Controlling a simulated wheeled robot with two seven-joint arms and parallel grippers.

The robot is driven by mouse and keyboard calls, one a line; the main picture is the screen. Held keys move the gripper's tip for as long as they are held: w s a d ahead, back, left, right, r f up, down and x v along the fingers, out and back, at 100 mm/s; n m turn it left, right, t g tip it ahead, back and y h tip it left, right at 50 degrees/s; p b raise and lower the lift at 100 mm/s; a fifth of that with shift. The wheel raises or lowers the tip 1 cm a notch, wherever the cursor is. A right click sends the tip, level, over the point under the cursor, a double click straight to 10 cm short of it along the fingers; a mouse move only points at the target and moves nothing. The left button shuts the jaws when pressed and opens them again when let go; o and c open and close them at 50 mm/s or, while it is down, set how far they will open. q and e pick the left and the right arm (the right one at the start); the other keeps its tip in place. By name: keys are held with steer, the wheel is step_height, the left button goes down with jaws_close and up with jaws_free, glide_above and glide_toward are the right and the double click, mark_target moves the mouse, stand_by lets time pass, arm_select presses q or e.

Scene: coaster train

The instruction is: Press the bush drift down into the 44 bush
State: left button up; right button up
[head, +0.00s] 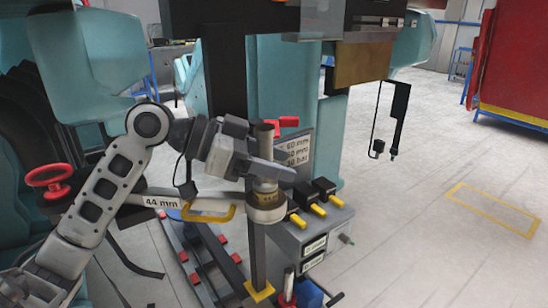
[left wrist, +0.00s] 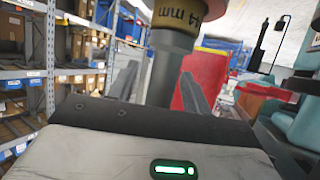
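The bush drift (head: 264,133) is a grey upright rod standing over the pale round 44 bush seat (head: 266,213), with a brass-brown band low on it. In the left wrist view the drift's grey shaft (left wrist: 168,70) rises between my fingers to a brass band marked 44 mm (left wrist: 185,14). My left gripper (head: 278,160) is around the shaft, one finger on each side. A gap shows between the left-hand finger and the shaft in the wrist view, so the gripper looks open. How deep the drift sits is hidden. My right gripper is out of view.
A bracket labelled 44 mm (head: 163,202) with a yellow handle (head: 210,213) leads to the seat. A grey control box (head: 318,232) with yellow-tipped levers stands close right. A black post (head: 224,80) rises behind.

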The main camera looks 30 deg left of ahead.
arm_select(q)
steer(key=shift+r, duration=0.1)
stand_by(0.3)
steer(key=shift+s+a, duration=0.1)
steer(key=shift+a, duration=0.05)
steer(key=b+v, duration=0.3)
steer(key=v, duration=1.2)
steer(key=shift+s+a, duration=0.2)
steer(key=shift+s, duration=0.05)
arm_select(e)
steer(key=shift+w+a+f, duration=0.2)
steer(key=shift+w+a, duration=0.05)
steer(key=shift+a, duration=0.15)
arm_select(q)
steer(key=shift+r, duration=0.1)
